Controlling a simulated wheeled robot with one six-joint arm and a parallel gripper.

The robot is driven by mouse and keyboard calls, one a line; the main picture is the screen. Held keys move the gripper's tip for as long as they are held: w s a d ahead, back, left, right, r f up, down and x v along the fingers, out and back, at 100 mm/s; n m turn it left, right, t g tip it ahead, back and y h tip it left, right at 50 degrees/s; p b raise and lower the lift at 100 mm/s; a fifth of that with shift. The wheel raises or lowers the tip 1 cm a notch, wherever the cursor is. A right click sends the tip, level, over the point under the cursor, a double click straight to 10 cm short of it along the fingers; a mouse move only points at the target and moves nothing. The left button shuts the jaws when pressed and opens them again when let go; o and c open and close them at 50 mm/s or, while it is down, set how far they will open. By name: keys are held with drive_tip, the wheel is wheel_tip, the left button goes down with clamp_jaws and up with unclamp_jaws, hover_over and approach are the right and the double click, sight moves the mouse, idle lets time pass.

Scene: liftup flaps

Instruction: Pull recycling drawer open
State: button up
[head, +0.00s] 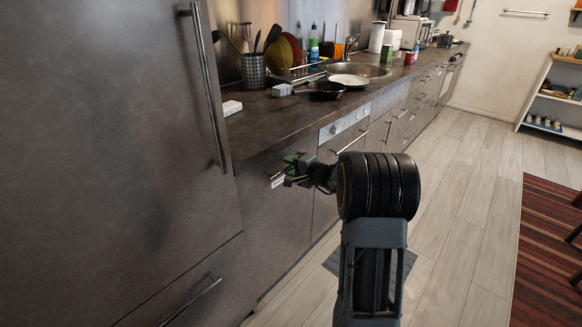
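The recycling drawer front (272,225) is a dark grey-brown panel under the counter, just right of the tall cabinet. It looks flush with the panels beside it. My gripper (289,173) is at the upper part of this front, beside the label, where a short bar handle appears to be. The gripper is small and dark here, and partly overlaps the handle. I cannot tell whether its fingers are apart or shut on the handle.
A tall cabinet (120,140) with a long vertical handle (206,90) stands at left. The counter (285,110) holds a pan (327,89), a plate (349,81) and a utensil holder (253,71). Wooden floor (460,200) lies clear to the right, before a striped rug (545,255).

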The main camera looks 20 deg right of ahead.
drive_tip(key=shift+c, duration=0.2)
clamp_jaws()
